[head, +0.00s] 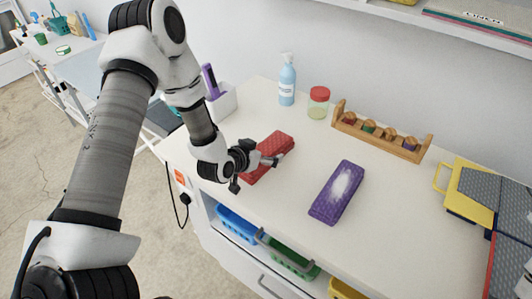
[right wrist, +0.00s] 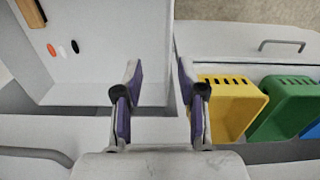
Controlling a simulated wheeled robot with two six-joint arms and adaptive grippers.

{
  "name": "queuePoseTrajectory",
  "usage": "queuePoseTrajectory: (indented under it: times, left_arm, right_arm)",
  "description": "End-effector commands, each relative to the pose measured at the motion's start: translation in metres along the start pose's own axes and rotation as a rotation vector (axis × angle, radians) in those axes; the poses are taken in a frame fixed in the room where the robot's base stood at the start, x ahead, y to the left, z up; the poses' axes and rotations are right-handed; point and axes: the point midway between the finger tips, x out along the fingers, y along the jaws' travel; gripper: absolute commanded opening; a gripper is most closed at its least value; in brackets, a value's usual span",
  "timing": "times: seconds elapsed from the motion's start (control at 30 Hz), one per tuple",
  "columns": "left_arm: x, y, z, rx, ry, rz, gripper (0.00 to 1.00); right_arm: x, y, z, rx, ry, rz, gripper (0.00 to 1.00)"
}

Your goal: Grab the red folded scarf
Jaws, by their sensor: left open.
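The red folded scarf (head: 281,143) lies flat on the white tabletop (head: 400,210), left of centre in the head view. My left gripper (head: 257,172) is open at the scarf's near side. One finger overlaps the scarf in the picture and the other is off its near left edge. I cannot tell whether the fingers touch it. The wrist hides part of the scarf's left side. In the right wrist view my right gripper (right wrist: 162,105) is open, with nothing between its fingers, above grey and white furniture surfaces; the scarf is not in that view.
A purple folded cloth (head: 337,192) lies right of the scarf. A blue bottle (head: 287,85), a red-lidded jar (head: 318,103), a wooden rack (head: 380,135) and a white holder (head: 222,102) stand behind. Coloured bins, including a green one (head: 291,262), sit below the tabletop.

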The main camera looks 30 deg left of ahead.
Motion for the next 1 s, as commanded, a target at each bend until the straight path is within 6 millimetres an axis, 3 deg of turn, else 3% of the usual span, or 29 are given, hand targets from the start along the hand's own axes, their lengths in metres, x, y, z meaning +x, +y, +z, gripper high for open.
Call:
queuePoseTrajectory:
  times: [0.03,0.07,0.2,0.23,0.57,0.73,0.93,1.0]
  left_arm:
    - [0.0,0.0,0.0,0.0,0.0,0.0,1.0]
    - [0.0,0.0,0.0,0.0,0.0,0.0,0.93]
    - [0.0,0.0,0.0,0.0,0.0,0.0,0.43]
    - [0.0,0.0,0.0,0.0,0.0,0.0,0.39]
    - [-0.001,0.0,0.001,0.0,-0.003,0.0,0.39]
    - [-0.005,0.0,-0.008,0.001,0.0,-0.001,0.39]
    - [-0.017,0.0,-0.032,-0.001,0.005,-0.001,0.39]
    - [-0.03,0.006,-0.022,-0.002,-0.003,0.002,0.39]
  right_arm:
    - [0.0,0.0,0.0,0.0,-0.001,0.0,0.4]
    - [0.0,0.0,0.001,0.0,-0.001,0.0,0.4]
    - [0.0,0.0,0.001,0.0,-0.002,0.0,0.4]
    - [0.0,0.0,0.001,0.0,-0.002,0.0,0.4]
    - [0.001,0.0,0.001,0.0,-0.001,0.0,0.4]
    - [0.004,0.0,0.001,0.0,-0.001,0.0,0.4]
    - [0.011,0.0,0.001,0.0,-0.001,0.0,0.4]
    - [0.015,0.0,0.0,0.0,-0.001,0.0,0.4]
